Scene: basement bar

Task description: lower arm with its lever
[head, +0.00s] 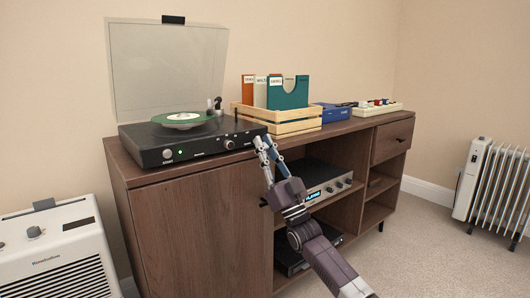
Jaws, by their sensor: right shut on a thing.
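The black turntable (187,146) stands on the left part of the wooden cabinet, with its clear lid (168,68) raised. A record with a green label (184,119) lies on its platter. The tonearm (214,106) is at the platter's right rear; whether its needle is raised is too small to tell. The lever cannot be made out clearly. My right gripper (264,143) reaches up from the lower right, its fingertips at the turntable's front right corner. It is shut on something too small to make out. My left gripper is not in view.
A wooden crate (290,127) of record sleeves stands just right of the turntable, with a blue box (335,114) beyond it. A silver amplifier (327,191) sits on the shelf below. A white heater (58,254) stands at lower left, a radiator (492,185) at right.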

